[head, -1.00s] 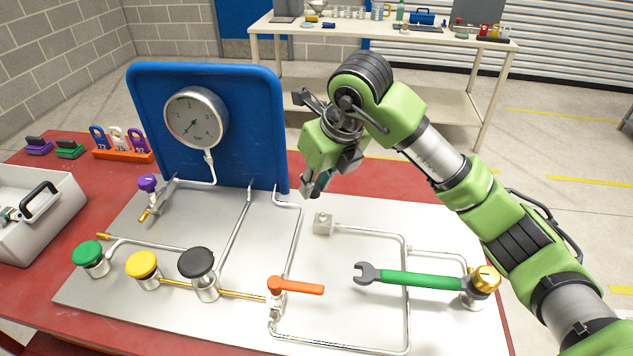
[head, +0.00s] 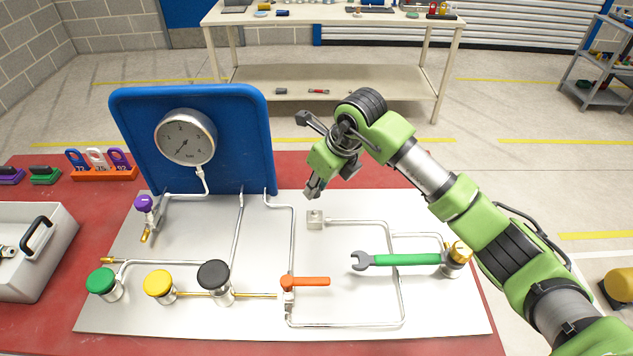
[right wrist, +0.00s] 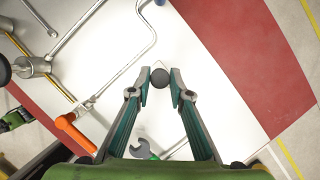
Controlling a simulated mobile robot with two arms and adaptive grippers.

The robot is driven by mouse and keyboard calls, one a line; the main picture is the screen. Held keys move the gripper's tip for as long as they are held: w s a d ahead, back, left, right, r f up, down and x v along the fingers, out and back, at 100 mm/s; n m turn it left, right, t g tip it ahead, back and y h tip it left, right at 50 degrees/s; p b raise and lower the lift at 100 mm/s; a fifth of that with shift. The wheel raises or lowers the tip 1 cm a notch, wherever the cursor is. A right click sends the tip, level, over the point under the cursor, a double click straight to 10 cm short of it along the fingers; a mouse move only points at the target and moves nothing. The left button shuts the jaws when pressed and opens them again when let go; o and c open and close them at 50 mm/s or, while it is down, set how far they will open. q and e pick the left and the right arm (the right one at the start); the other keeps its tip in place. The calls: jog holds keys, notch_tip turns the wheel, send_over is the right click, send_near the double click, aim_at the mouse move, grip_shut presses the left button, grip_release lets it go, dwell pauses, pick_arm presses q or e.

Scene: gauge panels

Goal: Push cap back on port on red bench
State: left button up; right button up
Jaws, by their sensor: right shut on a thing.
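My right gripper (head: 312,190) hangs over the pale panel (head: 440,312) on the red bench (head: 62,218), just above a small metal block (head: 315,219) with a pipe joined to it. In the right wrist view, my right gripper (right wrist: 160,83) is shut on a dark round cap (right wrist: 160,77), held between its fingertips. A pale corner of the block shows behind the cap; the port opening is hidden. In the head view the cap cannot be made out between the fingers. I cannot tell whether cap and block touch. My left gripper is not in view.
A blue board with a gauge (head: 186,137) stands behind. A grey toolbox (head: 38,245) is at left. Pipes run around the block.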

aim_at(316, 214)
jog(key=shift+f, duration=0.4)
jog(key=shift+f+b, duration=0.65)
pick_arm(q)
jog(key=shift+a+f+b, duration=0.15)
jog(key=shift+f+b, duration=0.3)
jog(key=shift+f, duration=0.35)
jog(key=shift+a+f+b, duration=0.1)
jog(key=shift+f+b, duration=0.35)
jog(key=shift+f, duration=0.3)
pick_arm(e)
jog(key=shift+f, duration=1.85)
pick_arm(q)
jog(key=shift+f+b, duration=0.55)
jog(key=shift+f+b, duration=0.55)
jog(key=shift+b, duration=0.05)
pick_arm(e)
jog(key=shift+f, duration=0.6)
jog(key=o, duration=0.8)
